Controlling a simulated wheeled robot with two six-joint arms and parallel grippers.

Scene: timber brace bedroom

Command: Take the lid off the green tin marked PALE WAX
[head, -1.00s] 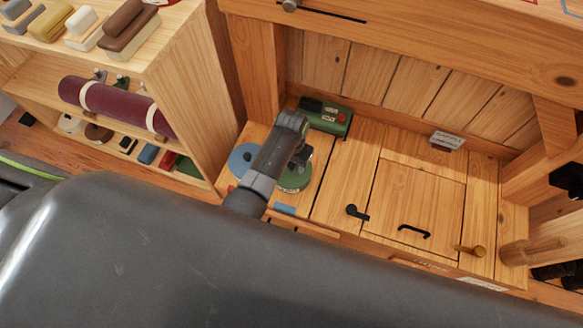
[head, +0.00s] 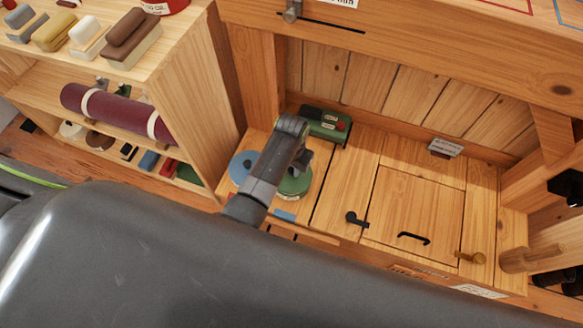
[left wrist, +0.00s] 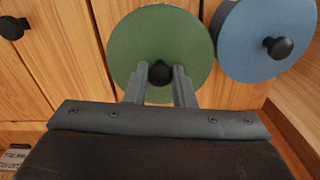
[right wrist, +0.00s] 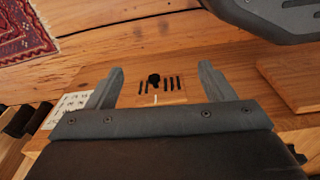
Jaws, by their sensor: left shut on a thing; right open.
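The round green lid (left wrist: 160,40) of the tin fills the upper middle of the left wrist view. It has a black knob (left wrist: 160,73) at its centre. My left gripper (left wrist: 160,82) is shut on this knob, one finger on each side. In the head view the green tin (head: 294,186) is partly hidden behind my left arm, and its marking cannot be read. I cannot tell whether the lid is raised off the tin. My right gripper (right wrist: 162,70) is open and empty, with its fingers wide apart over a wooden surface.
A blue round tin (left wrist: 268,38) with a black knob stands close beside the green one. A green box (head: 325,124) lies behind them. A wooden hatch (head: 412,200) with a black handle is to the right. A shelf (head: 190,80) holding blocks and a maroon roll stands left.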

